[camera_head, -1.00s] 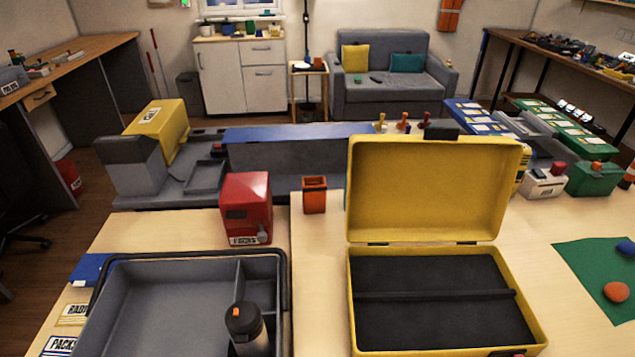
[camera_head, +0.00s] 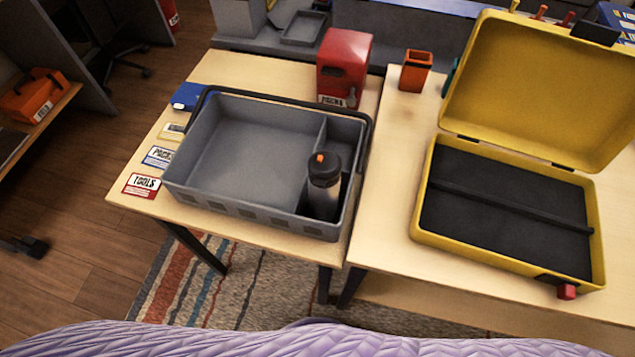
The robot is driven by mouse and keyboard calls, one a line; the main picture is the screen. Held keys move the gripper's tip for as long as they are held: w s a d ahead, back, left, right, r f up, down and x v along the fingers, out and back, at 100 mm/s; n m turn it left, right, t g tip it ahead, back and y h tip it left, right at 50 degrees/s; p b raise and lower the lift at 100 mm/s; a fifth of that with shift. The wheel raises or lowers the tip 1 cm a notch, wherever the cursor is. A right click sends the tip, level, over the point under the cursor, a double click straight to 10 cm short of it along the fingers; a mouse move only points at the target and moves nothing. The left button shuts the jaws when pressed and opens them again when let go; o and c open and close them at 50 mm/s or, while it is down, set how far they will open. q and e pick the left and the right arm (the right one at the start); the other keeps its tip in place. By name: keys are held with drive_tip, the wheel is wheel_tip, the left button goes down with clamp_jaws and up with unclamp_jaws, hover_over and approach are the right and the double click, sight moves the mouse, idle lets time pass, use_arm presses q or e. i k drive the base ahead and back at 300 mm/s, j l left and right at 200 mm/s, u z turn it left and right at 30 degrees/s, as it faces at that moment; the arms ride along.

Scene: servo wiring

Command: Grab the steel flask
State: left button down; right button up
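The steel flask (camera_head: 322,199) stands upright in the narrow right compartment of the grey tote (camera_head: 246,103), near its front right corner. It has a silver body and a black lid with an orange mark on top. Neither of my grippers shows in the head view.
The tote sits on a light wood table (camera_head: 403,166). A red box (camera_head: 344,64) stands behind it, with an orange cup (camera_head: 416,72) to the right. An open yellow case (camera_head: 428,210) lies further right. Label cards, including one reading TOOLS (camera_head: 142,186), lie left of the tote.

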sight(323, 201)
drive_tip(key=k+u, duration=0.35)
drive_tip(key=k+j+u, duration=0.1)
drive_tip(key=u, duration=0.25)
drive_tip(key=k+j, duration=0.05)
